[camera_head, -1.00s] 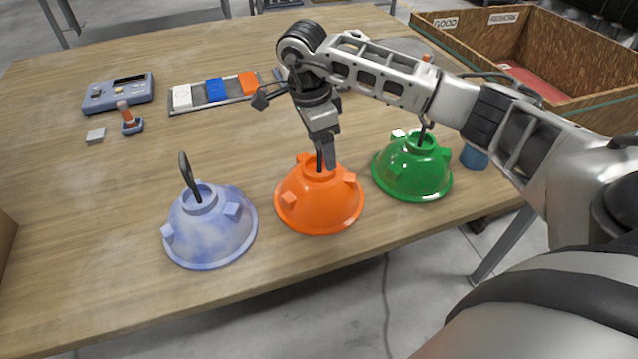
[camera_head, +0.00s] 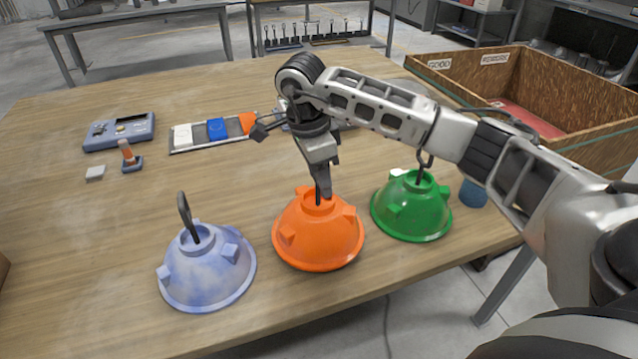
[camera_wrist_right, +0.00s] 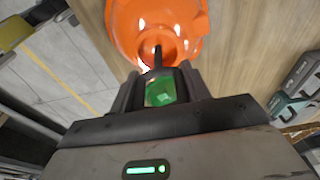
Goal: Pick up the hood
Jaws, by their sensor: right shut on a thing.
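Three dome-shaped hoods with dark hooks on top stand in a row near the table's front edge: a mottled blue-violet hood (camera_head: 207,272), an orange hood (camera_head: 318,238) in the middle and a green hood (camera_head: 412,208). My right gripper (camera_head: 322,190) points down at the top of the orange hood and is shut on its dark hook. In the right wrist view the gripper's fingers (camera_wrist_right: 160,85) close around the hook of the orange hood (camera_wrist_right: 150,22). The orange hood appears to rest on the table. My left gripper is not in view.
The wooden table (camera_head: 90,235) also bears a blue-grey device (camera_head: 120,131), a tray with coloured blocks (camera_head: 215,132), a small joystick-like thing (camera_head: 129,157) and a blue cup-like thing (camera_head: 473,193). A wooden crate (camera_head: 455,68) stands at the back right.

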